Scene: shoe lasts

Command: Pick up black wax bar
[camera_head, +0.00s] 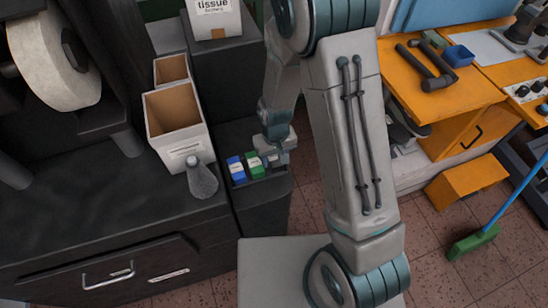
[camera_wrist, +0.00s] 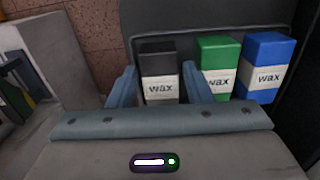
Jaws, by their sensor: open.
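The black wax bar (camera_wrist: 157,62) stands upright with a white "wax" label in the wrist view. My gripper (camera_wrist: 160,80) is open, with one blue-grey finger to the left of the black bar and one to its right. I cannot tell whether either finger touches it. The right finger lies between the black bar and the green wax bar (camera_wrist: 217,58). In the head view my gripper (camera_head: 273,160) is over the right end of the row of bars, and the black bar is hidden behind it.
The blue wax bar (camera_wrist: 265,66) stands beside the green one. The bars sit in a dark holder (camera_head: 262,182) on the low black unit. A grey bottle (camera_head: 201,180) and an open white box (camera_head: 178,122) stand to the left.

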